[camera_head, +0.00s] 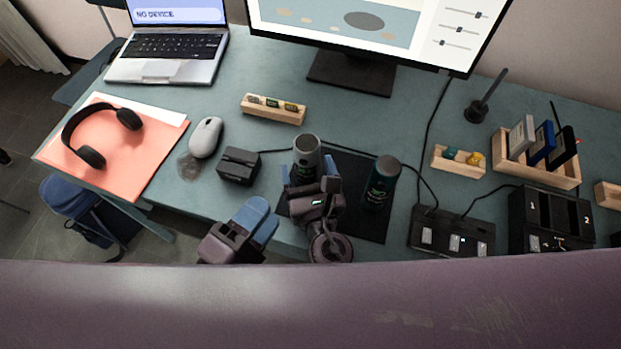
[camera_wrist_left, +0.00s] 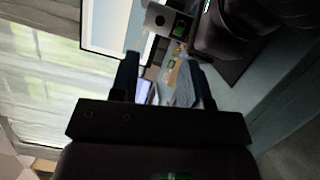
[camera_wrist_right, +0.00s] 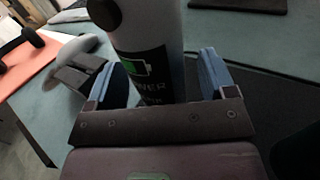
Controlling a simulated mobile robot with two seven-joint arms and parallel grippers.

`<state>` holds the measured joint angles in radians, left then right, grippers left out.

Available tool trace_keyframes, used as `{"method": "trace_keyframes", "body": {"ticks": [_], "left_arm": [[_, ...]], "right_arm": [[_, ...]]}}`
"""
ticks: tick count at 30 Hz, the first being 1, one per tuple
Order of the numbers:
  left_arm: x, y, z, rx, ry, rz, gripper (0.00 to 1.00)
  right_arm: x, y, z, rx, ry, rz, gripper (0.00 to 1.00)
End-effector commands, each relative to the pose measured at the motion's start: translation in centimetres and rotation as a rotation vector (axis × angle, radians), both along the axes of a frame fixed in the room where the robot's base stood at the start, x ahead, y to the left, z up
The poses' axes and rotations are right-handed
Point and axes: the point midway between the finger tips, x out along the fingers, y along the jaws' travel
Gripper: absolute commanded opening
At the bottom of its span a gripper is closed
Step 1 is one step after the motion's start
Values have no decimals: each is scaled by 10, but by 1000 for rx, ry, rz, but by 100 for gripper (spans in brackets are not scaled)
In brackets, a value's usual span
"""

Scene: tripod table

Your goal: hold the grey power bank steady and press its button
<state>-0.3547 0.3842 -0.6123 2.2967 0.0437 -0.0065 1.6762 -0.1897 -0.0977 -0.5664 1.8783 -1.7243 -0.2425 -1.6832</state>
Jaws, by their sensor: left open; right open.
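The grey power bank (camera_head: 306,157) is a cylinder that stands upright on the dark mat. My right gripper (camera_head: 311,180) is open around its lower part. In the right wrist view the power bank (camera_wrist_right: 148,30) stands between the blue fingers, with a gap at the right finger. Its round dark button (camera_wrist_right: 103,12) shows near the top left, above a dark label with a green battery sign. My left gripper (camera_head: 259,216) is open and empty near the table's front edge, left of the power bank and apart from it. In the left wrist view the button (camera_wrist_left: 160,20) shows small at the top.
A dark green cylinder (camera_head: 381,184) stands just right of my right gripper. A black box (camera_head: 239,165) and a mouse (camera_head: 206,138) lie to the left. A wooden holder (camera_head: 273,109) and the monitor stand (camera_head: 352,72) are behind. Black docks (camera_head: 452,233) stand at right.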

Motion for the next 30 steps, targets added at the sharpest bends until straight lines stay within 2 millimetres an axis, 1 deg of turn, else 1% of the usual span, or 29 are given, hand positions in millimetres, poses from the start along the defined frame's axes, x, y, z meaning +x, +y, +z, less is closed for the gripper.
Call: {"method": "trace_keyframes", "body": {"ticks": [8, 9, 14, 21, 22, 30], "left_arm": [[0, 0, 0, 0, 0, 0, 43], [0, 0, 0, 0, 0, 0, 43], [0, 0, 0, 0, 0, 0, 43], [0, 0, 0, 0, 0, 0, 43], [0, 0, 0, 0, 0, 0, 43], [0, 0, 0, 0, 0, 0, 1]], "right_arm": [[2, 1, 0, 1, 0, 0, 77], [2, 1, 0, 1, 0, 0, 76], [1, 0, 0, 1, 0, 0, 51], [1, 0, 0, 1, 0, 0, 14], [1, 0, 0, 1, 0, 0, 11], [1, 0, 0, 0, 0, 0, 11]]}}
